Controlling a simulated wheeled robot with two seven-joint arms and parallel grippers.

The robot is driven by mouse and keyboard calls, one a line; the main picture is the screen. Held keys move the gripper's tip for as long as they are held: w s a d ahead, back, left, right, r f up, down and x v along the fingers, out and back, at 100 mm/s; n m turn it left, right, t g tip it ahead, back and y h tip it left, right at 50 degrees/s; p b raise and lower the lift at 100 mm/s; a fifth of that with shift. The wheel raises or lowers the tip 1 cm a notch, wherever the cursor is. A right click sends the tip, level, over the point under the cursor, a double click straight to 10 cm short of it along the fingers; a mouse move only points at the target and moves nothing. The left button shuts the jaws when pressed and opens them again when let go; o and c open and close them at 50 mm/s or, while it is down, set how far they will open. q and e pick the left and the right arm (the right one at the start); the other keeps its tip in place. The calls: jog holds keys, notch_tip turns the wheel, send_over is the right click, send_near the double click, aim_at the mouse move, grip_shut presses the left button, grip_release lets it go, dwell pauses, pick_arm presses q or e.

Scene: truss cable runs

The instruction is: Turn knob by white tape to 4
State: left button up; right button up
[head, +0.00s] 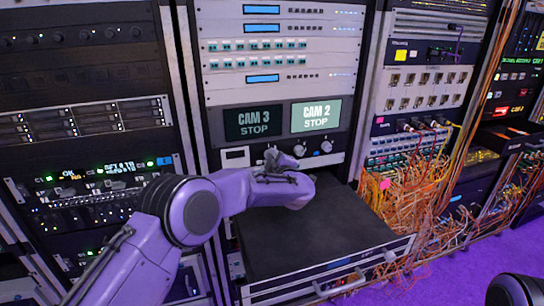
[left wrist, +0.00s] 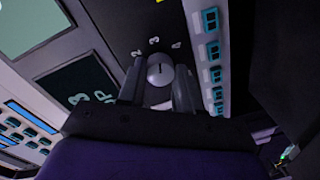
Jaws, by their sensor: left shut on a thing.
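My left gripper (left wrist: 159,82) is shut on a round grey knob (left wrist: 160,70), with one finger on each side of it. The numerals 2, 3 and 4 show on the dark panel around the knob in the left wrist view. A pale mark on the knob's face is too small to read surely against them. A white patch (left wrist: 163,104), perhaps the white tape, shows beside the knob between the fingers. In the head view my left gripper (head: 274,163) is at the panel below the CAM 3 screen (head: 253,121) and hides this knob. My right gripper is out of view.
Two other knobs (head: 299,150) (head: 326,146) sit to the right on the same panel, under the CAM 2 screen (head: 316,116). A black drawer or shelf (head: 325,235) juts out below my left arm. Loose orange cables (head: 400,210) hang at the right.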

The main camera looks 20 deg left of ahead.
pick_arm(q)
jog(key=m+p, duration=0.1)
jog(key=m, duration=0.3)
jog(key=shift+f, duration=0.1)
jog(key=shift+m+y+p, duration=0.3)
jog(key=shift+m+p, duration=0.25)
jog(key=shift+m, duration=1.35)
jog(key=o, duration=1)
jog(key=shift+o, duration=0.2)
jog(key=b+v, duration=0.3)
jog(key=v, duration=0.7)
jog(key=shift+s+b, duration=0.25)
jog(key=shift+b, duration=0.05)
